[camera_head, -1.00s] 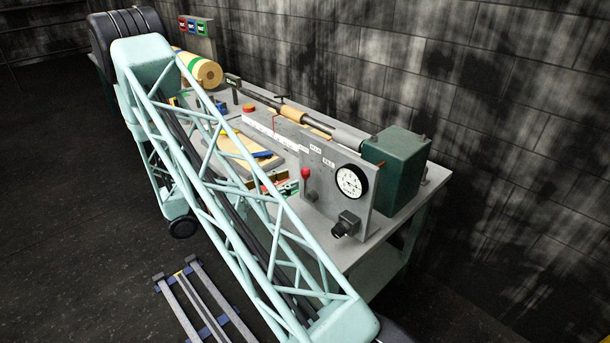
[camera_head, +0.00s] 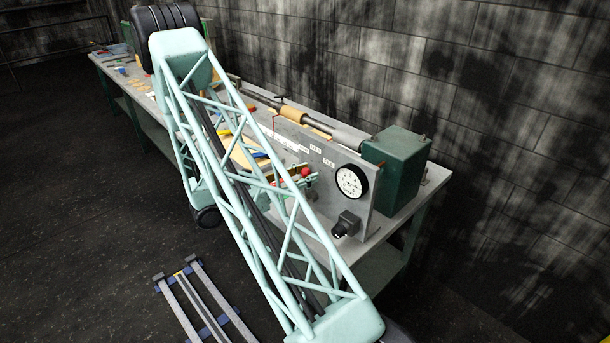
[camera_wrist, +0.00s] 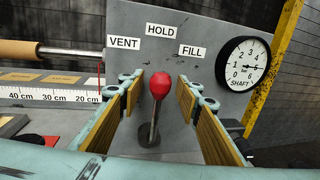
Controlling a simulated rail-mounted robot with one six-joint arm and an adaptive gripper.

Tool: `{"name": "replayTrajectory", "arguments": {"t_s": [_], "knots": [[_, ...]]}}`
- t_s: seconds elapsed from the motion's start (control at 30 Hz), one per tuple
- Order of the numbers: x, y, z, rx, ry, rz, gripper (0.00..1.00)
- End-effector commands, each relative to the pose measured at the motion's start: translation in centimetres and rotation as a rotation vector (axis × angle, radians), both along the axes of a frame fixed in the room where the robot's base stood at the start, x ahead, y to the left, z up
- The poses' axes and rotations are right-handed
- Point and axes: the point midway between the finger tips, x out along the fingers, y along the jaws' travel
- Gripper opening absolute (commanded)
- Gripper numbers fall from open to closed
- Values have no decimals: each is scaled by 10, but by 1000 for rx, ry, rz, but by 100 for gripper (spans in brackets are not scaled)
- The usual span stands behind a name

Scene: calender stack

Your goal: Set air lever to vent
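The air lever (camera_wrist: 154,118) has a red ball knob (camera_wrist: 160,86) on a thin metal stem rising from a dark base on the grey panel (camera_wrist: 205,62). It stands nearly upright, pointing toward the HOLD label (camera_wrist: 161,30). The VENT label (camera_wrist: 123,43) is to the left and the FILL label (camera_wrist: 192,51) to the right. My gripper (camera_wrist: 161,96) is open, with a wood-coloured pad on each side of the lever and visible gaps to the knob. In the head view the red knob (camera_head: 305,172) shows between the fingers of my gripper (camera_head: 293,182).
A green box (camera_head: 397,160) stands behind the panel. A ruler scale (camera_wrist: 50,96) lies to the left.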

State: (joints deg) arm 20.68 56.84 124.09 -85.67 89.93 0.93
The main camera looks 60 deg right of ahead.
Motion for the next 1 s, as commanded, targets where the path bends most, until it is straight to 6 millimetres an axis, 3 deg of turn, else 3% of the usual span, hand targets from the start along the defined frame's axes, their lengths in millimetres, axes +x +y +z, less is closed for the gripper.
{"name": "replayTrajectory", "arguments": {"t_s": [0.27,0.6,1.0], "knots": [[0,0,0,0,0,0,31],[0,0,0,0,0,0,0],[9,6,0,4,20,14,0]]}}
